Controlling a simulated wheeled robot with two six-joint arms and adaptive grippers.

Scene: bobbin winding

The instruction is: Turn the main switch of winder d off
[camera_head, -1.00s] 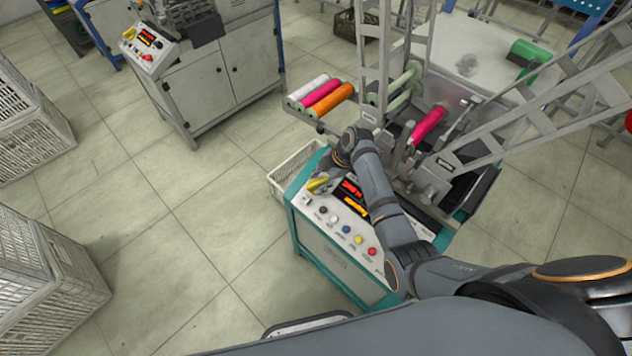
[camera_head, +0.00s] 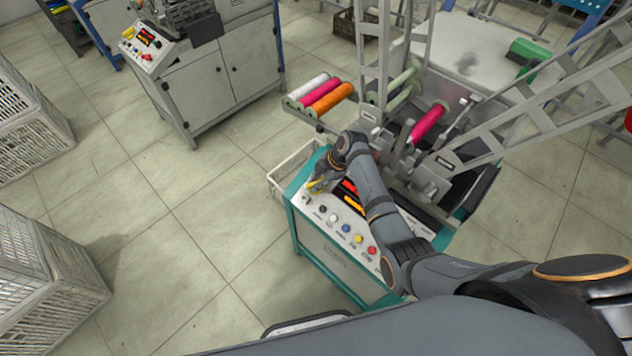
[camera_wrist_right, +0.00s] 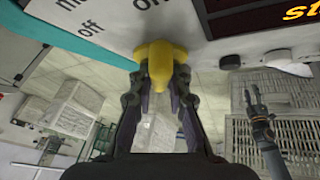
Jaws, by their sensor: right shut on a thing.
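The yellow main switch (camera_head: 316,187) is at the left end of the near winder's sloped control panel (camera_head: 312,208). My right gripper (camera_head: 322,180) reaches down to it from the right. In the right wrist view my right gripper (camera_wrist_right: 158,88) has a finger on each side of the yellow switch handle (camera_wrist_right: 157,62) and is shut on it.
Coloured push buttons (camera_head: 346,229) and a lit display (camera_head: 350,192) lie beside the switch. A white crate (camera_head: 290,172) stands just behind the panel. Pink and orange bobbins (camera_head: 325,97) lie farther back. Another winder (camera_head: 150,44) stands at upper left, with free floor between.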

